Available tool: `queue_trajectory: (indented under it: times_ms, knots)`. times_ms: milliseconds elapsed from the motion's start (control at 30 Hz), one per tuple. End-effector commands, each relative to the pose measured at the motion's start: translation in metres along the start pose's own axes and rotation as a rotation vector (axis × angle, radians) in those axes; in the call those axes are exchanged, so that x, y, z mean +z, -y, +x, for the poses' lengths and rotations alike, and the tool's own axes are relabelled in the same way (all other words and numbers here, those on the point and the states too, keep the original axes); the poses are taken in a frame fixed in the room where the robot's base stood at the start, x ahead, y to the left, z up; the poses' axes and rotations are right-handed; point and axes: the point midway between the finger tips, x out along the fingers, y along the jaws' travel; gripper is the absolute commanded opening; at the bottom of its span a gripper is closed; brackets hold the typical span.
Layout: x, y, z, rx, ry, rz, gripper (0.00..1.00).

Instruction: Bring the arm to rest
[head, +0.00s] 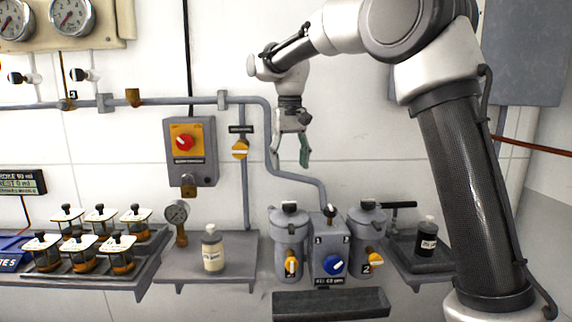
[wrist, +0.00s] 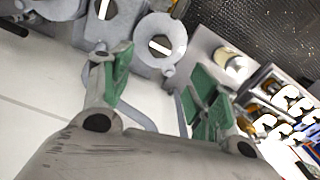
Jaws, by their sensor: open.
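My gripper (head: 291,150) hangs from my bent arm in front of the white wall, fingers pointing down. It is open and empty, above the two grey filter housings and apart from everything around it. In the wrist view its two green-padded fingers (wrist: 160,95) stand well apart with nothing between them.
Below stand the left filter housing (head: 288,240), the right one (head: 366,245) and a grey valve box (head: 329,262). A cream bottle (head: 212,249) is on a shelf, a dark bottle (head: 427,238) on a right tray. A rack of sample jars (head: 85,262) sits left. A switch box (head: 190,152) and pipes line the wall.

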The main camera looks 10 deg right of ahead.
Motion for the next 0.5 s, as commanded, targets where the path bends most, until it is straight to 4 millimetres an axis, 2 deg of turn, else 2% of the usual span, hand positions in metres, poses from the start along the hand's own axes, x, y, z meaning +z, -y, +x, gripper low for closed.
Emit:
queue_trajectory:
  times_ms: [67, 167, 200, 267, 467, 500]
  knots:
    - [-0.005, 0.002, 0.0, -0.007, -0.02, -0.03, 0.6]
    - [0.0, 0.0, 0.026, -0.004, -0.01, -0.09, 0.6]
    - [0.009, -0.003, 0.037, -0.001, -0.002, -0.113, 0.6]
    - [0.026, -0.011, 0.045, -0.001, -0.002, -0.142, 0.6]
    - [0.105, -0.068, 0.05, -0.01, -0.049, -0.176, 0.6]
    - [0.124, -0.08, 0.051, -0.012, -0.063, -0.176, 0.6]
